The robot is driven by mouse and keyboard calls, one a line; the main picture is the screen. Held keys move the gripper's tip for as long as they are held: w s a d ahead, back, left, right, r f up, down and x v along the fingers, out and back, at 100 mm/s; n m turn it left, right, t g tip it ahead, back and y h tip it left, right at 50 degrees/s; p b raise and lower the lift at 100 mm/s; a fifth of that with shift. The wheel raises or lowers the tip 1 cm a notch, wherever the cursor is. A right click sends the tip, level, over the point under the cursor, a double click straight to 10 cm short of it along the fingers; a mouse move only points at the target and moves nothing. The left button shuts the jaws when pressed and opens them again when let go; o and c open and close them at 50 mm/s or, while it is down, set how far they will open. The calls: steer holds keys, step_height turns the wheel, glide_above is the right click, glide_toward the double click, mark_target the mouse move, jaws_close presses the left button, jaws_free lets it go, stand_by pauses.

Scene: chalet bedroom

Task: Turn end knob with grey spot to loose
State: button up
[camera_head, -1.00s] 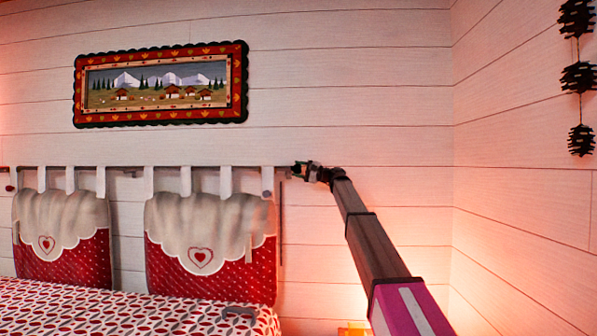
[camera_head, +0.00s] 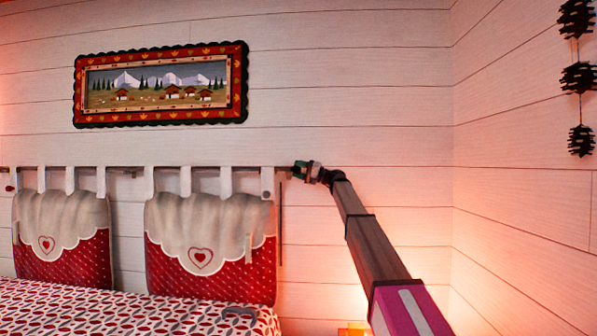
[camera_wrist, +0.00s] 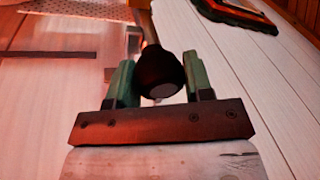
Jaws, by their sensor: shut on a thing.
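The dark round end knob (camera_wrist: 160,72) shows in the wrist view, with a paler grey spot (camera_wrist: 163,90) on the face turned to the camera. My gripper (camera_wrist: 159,66) has its two green fingers on either side of the knob, shut on it. In the head view, my gripper (camera_head: 300,171) is at the right end of the rail (camera_head: 126,169) above the bed. The knob itself is hidden or too small to make out there. Which way the knob has been turned cannot be read.
Two red and cream cushions (camera_head: 210,265) hang from the rail by white straps, above the patterned bed (camera_head: 130,315). A framed picture (camera_head: 160,126) hangs above on the plank wall. A dark hanging ornament (camera_head: 579,78) is at the far right.

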steer(key=shift+s+f, duration=0.1)
steer(key=o, duration=0.9)
steer(key=v, duration=1.1)
